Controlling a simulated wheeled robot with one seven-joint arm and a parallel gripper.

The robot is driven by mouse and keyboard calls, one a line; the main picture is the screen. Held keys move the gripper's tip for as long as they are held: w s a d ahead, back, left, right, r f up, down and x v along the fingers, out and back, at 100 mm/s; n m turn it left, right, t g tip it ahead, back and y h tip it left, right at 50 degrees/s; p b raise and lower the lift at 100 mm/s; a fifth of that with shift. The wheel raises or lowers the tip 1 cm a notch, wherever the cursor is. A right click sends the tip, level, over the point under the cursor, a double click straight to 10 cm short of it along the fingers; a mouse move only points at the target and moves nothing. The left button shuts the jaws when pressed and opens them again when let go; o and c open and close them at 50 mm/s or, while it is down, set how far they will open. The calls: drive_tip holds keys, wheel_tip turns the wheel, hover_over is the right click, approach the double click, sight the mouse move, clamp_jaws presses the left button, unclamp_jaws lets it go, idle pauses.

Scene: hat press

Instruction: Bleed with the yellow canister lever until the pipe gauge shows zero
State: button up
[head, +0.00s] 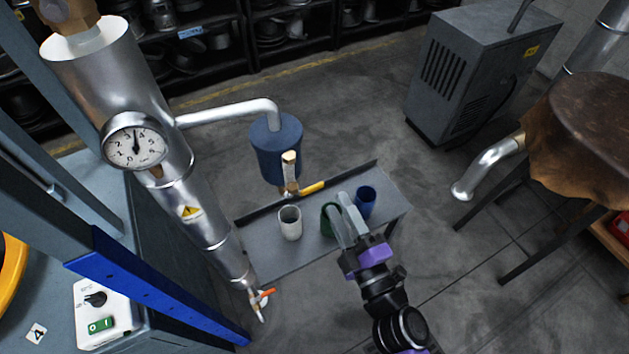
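The pipe gauge (135,140) is a round white dial on the thick silver pipe. Its dark needle points up, around the 3 and 4 marks, away from zero. A blue canister (272,142) hangs from a curved silver pipe. Its yellow lever (313,187) sits below on a brass valve and points right, slightly upward. My gripper (338,205) is a little below and right of the lever's end in the picture, apart from it. Its two pale fingers look parted, with nothing seen between them. It overlaps the green cup in this view.
A grey bench (258,254) under the canister carries a white cup (290,223), a green cup (327,222) and a blue cup (366,201). An orange-handled valve (266,293) is at the silver pipe's foot. A grey cabinet (470,75) stands at the upper right.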

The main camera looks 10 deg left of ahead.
sight(313, 191)
drive_tip(key=w+a+f+n, duration=0.1)
drive_tip(key=w+a, duration=0.1)
drive_tip(key=w+a+f+n+g, duration=0.1)
drive_tip(key=w+a+f+n, duration=0.1)
drive_tip(key=w, duration=0.1)
drive_tip(key=w+a+f+n, duration=0.2)
drive_tip(key=w, duration=0.1)
drive_tip(key=shift+w+a+f+g+y, duration=0.2)
drive_tip(key=shift+w+a+g+y, duration=0.1)
drive_tip(key=shift+a+g, duration=0.1)
drive_tip(key=shift+s, duration=0.1)
clamp_jaws()
idle(1.2)
